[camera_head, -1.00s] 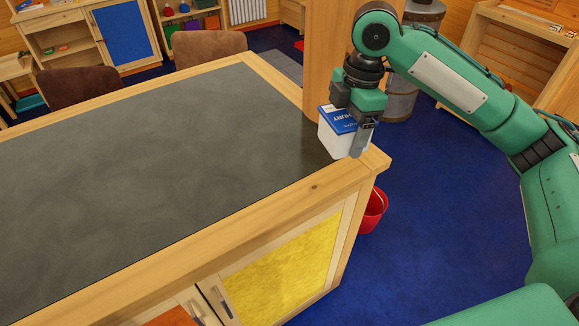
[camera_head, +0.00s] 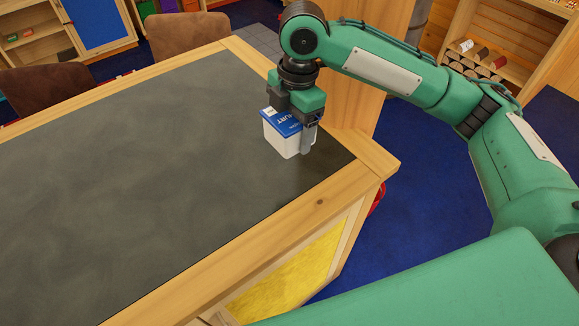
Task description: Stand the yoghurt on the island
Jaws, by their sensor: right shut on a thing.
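The yoghurt (camera_head: 286,142) is a white tub with a blue lettered top. My right gripper (camera_head: 296,128) is shut on it from above, with one grey finger down its right side. The tub is upright over the dark top of the island (camera_head: 150,180), near its right end. I cannot tell whether its base touches the top. My left gripper is not in view.
The island top is bare to the left of the tub. A wooden post (camera_head: 350,75) rises at its far right end. Two brown chairs (camera_head: 187,33) stand along the far side. A red bucket (camera_head: 378,198) is partly hidden beyond the right edge.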

